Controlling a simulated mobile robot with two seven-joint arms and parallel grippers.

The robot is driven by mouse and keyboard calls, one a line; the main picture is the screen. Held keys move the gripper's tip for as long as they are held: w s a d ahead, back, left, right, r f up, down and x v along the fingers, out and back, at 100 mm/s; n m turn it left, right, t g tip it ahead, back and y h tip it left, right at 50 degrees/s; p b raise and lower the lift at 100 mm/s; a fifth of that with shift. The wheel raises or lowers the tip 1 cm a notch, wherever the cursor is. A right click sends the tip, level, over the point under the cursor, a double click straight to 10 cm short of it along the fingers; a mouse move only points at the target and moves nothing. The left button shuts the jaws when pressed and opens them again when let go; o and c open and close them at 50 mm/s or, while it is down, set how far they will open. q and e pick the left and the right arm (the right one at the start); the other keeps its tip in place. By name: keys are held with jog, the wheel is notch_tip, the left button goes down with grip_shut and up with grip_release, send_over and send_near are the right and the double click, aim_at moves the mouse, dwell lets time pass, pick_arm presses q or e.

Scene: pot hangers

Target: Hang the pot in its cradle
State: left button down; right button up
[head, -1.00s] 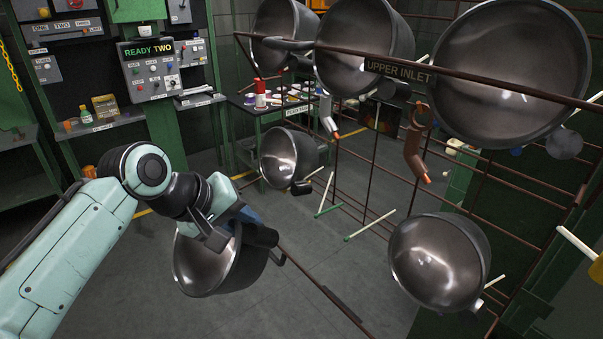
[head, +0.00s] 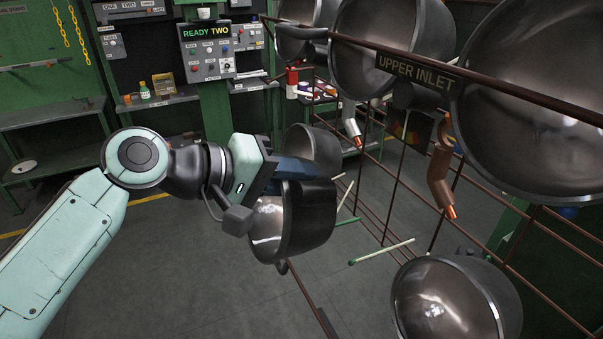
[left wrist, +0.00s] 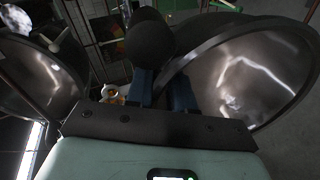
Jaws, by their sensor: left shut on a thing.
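My left gripper (head: 292,170) is shut on the dark handle of a steel pot (head: 268,228) and holds it up in front of the rack. The pot's shiny inside faces left and toward me. In the left wrist view the blue fingers (left wrist: 162,88) close around the black handle (left wrist: 150,45), with the held pot (left wrist: 250,75) on the right. Pale rods with green ends stick out of the rack, one (head: 380,252) right of the pot and another (head: 347,205) partly hidden behind it. This pair carries no pot. My right gripper is not in view.
Several pots hang on the brown rack, including one (head: 455,300) low at right and one (head: 318,145) behind my gripper. The "UPPER INLET" rail (head: 417,72) crosses above. Two copper-tipped nozzles (head: 440,175) (head: 352,125) hang down. A panel (head: 212,48) reads "READY TWO". Floor at left is clear.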

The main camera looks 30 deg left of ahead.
pick_arm(q)
jog(key=shift+w+d+f, duration=0.15)
jog(key=shift+w+d, duration=0.2)
jog(key=shift+w, duration=0.05)
jog(key=shift+r+x, duration=0.1)
jog(key=shift+x, duration=1.3)
jog(key=shift+r+x, duration=0.15)
jog(key=shift+x, duration=1.25)
jog(key=s+f+p+x, duration=0.1)
jog(key=x, duration=1)
jog(key=shift+w+d+f, duration=0.2)
jog(key=shift+d+f, duration=0.05)
jog(key=shift+d, duration=0.15)
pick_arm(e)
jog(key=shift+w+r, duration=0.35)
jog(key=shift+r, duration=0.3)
pick_arm(q)
jog(key=shift+w, duration=0.1)
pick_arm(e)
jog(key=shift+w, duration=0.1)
pick_arm(q)
jog(key=shift+f, duration=0.25)
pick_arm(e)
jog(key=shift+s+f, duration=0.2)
